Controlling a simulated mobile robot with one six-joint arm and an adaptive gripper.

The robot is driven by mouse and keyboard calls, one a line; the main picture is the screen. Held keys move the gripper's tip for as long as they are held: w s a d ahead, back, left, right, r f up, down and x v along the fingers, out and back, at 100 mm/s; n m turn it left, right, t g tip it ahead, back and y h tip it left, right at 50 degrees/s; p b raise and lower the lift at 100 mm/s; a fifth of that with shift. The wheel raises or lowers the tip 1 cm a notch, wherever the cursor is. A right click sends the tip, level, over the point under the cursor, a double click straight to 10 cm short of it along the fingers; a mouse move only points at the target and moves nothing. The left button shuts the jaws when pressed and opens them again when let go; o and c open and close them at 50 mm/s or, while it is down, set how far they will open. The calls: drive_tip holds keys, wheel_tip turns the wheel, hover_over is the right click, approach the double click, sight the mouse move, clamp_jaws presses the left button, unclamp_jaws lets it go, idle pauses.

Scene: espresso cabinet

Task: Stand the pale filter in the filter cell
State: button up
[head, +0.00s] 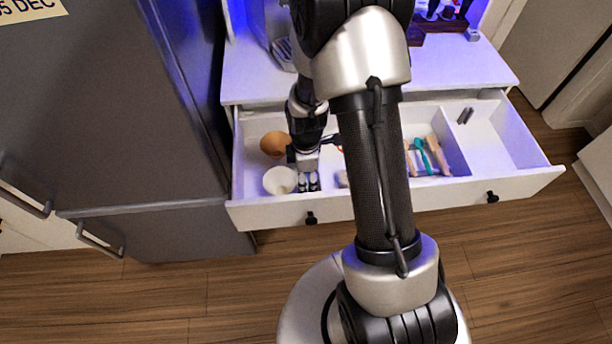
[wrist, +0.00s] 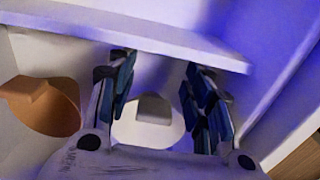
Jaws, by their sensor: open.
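The pale filter (head: 279,181) is a white, round-topped piece at the front left inside the open drawer, and it also shows in the wrist view (wrist: 135,132). My gripper (head: 308,184) is low in the drawer, close to the right of the pale filter in the head view. In the wrist view its two fingers (wrist: 160,85) are apart, with the pale filter seen in the gap between them. I cannot tell whether they touch it. A brown filter (head: 275,144) lies behind the pale one and shows at the left of the wrist view (wrist: 48,110). My arm hides the drawer's middle.
The white drawer (head: 262,213) has low walls and a divider (head: 452,145) on the right. Several slim handled tools (head: 428,158) lie left of that divider. A small dark item (head: 465,116) lies in the mostly bare right compartment. A dark grey fridge (head: 120,110) stands close on the left.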

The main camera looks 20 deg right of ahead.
wheel_tip(320, 180, up, 22)
drive_tip(key=s+a+m+t+p, duration=0.1)
drive_tip(key=s+a+m+p, duration=0.15)
drive_tip(key=p, duration=0.25)
drive_tip(key=s+a+r+m+t, duration=0.3)
drive_tip(key=s+r+m, duration=0.9)
drive_tip(key=s, duration=0.3)
drive_tip(key=shift+a+r+t, duration=0.15)
drive_tip(key=shift+r+t, duration=0.15)
drive_tip(key=shift+r, duration=0.6)
drive_tip(key=shift+s, duration=0.1)
